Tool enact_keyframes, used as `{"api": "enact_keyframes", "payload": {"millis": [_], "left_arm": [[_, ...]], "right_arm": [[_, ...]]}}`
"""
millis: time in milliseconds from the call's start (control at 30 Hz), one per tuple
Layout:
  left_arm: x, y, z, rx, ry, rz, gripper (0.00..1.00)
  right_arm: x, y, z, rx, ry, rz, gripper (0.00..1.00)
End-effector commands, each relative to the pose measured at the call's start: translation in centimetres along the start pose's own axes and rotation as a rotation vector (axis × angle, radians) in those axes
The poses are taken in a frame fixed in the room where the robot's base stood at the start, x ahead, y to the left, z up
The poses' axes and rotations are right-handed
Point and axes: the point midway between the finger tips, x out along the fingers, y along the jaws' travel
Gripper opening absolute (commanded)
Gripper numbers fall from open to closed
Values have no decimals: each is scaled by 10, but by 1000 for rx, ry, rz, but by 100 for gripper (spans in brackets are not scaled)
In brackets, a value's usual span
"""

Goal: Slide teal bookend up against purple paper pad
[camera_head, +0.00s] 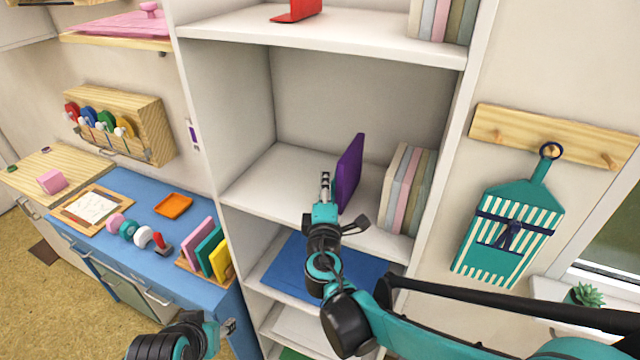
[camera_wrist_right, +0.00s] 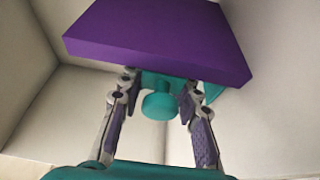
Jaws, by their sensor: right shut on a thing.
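The purple paper pad (camera_head: 348,172) stands upright on the middle shelf; it also shows as a purple slab across the top of the right wrist view (camera_wrist_right: 155,38). The teal bookend (camera_wrist_right: 160,105), with a round knob, shows just beneath the slab's near edge; whether the two touch I cannot tell. My right gripper (camera_head: 325,178) is shut on the bookend, with a finger on each side (camera_wrist_right: 160,84). In the head view the bookend is hidden by my gripper. My left gripper (camera_head: 229,327) is low at the front, away from the shelf; its jaws are too small to read.
A row of upright books (camera_head: 405,190) stands right of the pad, with a gap between. Shelf walls close in the sides and back. A red bookend (camera_head: 297,10) stands on the shelf above. A blue mat (camera_head: 310,268) lies on the shelf below. A blue cabinet (camera_head: 150,228) stands left.

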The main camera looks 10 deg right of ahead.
Motion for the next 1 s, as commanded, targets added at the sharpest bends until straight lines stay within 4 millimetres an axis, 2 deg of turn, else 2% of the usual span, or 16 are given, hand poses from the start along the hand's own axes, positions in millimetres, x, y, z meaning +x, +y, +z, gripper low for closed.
{"api": "enact_keyframes", "payload": {"millis": [33, 67, 100, 367, 500, 567, 900, 1000], "left_arm": [[0, 0, 0, 0, 0, 0, 45], [0, 0, 0, 0, 0, 0, 45], [0, 0, 0, 0, 0, 0, 45], [0, 0, 0, 0, 0, 0, 45], [0, 0, 0, 0, 0, 0, 45], [0, 0, 0, 0, 0, 0, 45], [0, 0, 0, 0, 0, 0, 45], [0, 0, 0, 0, 0, 0, 45]], "right_arm": [[0, -1, 0, 2, 0, -1, 0], [0, -1, 0, 2, 0, -1, 34], [0, -1, 0, 1, 0, -1, 41], [0, 0, 0, 0, 0, 0, 41], [-8, 0, -1, 0, 1, 0, 41], [-16, 0, -1, 0, 2, 0, 41], [-89, 0, -2, 1, 5, 0, 41], [-105, -1, -1, 1, 4, 0, 41]]}}
